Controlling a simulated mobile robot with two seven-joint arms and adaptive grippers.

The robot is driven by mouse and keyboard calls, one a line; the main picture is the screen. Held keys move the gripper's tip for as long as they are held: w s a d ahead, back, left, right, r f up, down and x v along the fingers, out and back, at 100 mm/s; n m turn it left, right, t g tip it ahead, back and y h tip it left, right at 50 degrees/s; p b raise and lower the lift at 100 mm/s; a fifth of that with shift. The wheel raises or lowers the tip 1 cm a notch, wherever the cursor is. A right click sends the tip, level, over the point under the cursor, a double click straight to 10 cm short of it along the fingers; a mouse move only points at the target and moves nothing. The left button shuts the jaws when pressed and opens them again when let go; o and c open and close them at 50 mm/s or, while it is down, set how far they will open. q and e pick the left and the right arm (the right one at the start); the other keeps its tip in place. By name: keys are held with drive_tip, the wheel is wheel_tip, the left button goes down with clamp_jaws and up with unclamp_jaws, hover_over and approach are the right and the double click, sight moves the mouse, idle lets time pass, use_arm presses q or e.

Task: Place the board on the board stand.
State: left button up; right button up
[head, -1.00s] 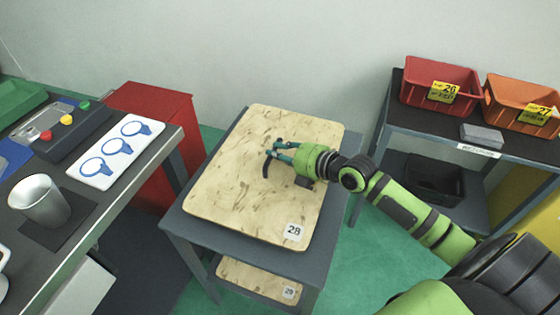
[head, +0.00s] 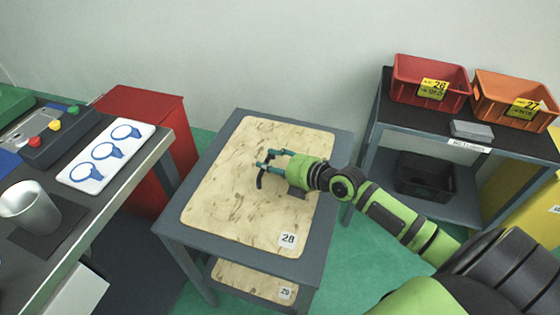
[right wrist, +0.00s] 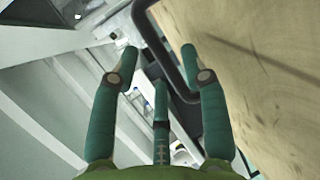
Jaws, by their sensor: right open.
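The wooden board (head: 225,195) with tag 28 lies flat on the top of the grey board stand (head: 215,254), inside its raised rim. It has a dark handle (head: 261,179) near its middle, partly hidden by my gripper. My right gripper (head: 264,158) is open just at the handle. In the right wrist view the gripper's fingers (right wrist: 159,54) are spread, with the dark bent handle (right wrist: 158,42) passing between and behind them and the board's face (right wrist: 265,70) at the right. I cannot tell whether the fingers touch it. My left gripper is not in view.
A second board (head: 245,279) tagged 29 lies on the stand's lower shelf. A workbench with a metal cup (head: 30,207) and a white panel (head: 107,158) stands left, near a red cabinet (head: 150,110). A shelf with red (head: 425,97) and orange (head: 500,112) bins stands right.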

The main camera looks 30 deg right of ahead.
drive_tip(key=v, duration=1.2)
drive_tip(key=shift+f, duration=0.1)
drive_tip(key=shift+w, duration=0.1)
